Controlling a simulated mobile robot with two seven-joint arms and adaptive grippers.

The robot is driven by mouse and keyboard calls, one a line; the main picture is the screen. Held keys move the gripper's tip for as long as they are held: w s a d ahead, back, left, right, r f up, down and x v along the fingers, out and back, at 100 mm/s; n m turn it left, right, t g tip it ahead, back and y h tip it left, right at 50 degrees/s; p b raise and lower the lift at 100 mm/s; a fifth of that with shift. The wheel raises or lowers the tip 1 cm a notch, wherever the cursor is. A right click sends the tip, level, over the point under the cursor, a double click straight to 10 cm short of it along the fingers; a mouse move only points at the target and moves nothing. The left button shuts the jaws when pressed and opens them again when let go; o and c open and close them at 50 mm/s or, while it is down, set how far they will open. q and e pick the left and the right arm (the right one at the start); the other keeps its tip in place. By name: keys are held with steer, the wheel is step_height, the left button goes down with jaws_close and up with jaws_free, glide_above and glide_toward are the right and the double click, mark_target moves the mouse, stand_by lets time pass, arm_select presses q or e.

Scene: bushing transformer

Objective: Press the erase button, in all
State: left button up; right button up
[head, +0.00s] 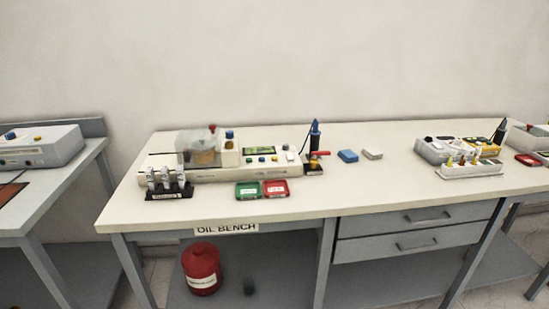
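A beige oil-test unit (222,174) sits on the left half of the bench. It has a clear-covered cup (204,152) on its left and a green display (258,151) on its right. Below the display are small buttons, among them a yellow button (262,159). Another grey instrument (431,152) with small knobs stands at the bench's right end. The labels on the buttons are too small to read, so I cannot tell which one is erase. Neither of my grippers is in view.
The bench (350,190) is labelled OIL BENCH. A vial rack (169,188), a green tray (248,190), a red tray (276,188) and a blue pen-like tool (315,135) surround the unit. Blue (347,156) and white (372,153) blocks lie mid-bench. Its front centre is clear.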

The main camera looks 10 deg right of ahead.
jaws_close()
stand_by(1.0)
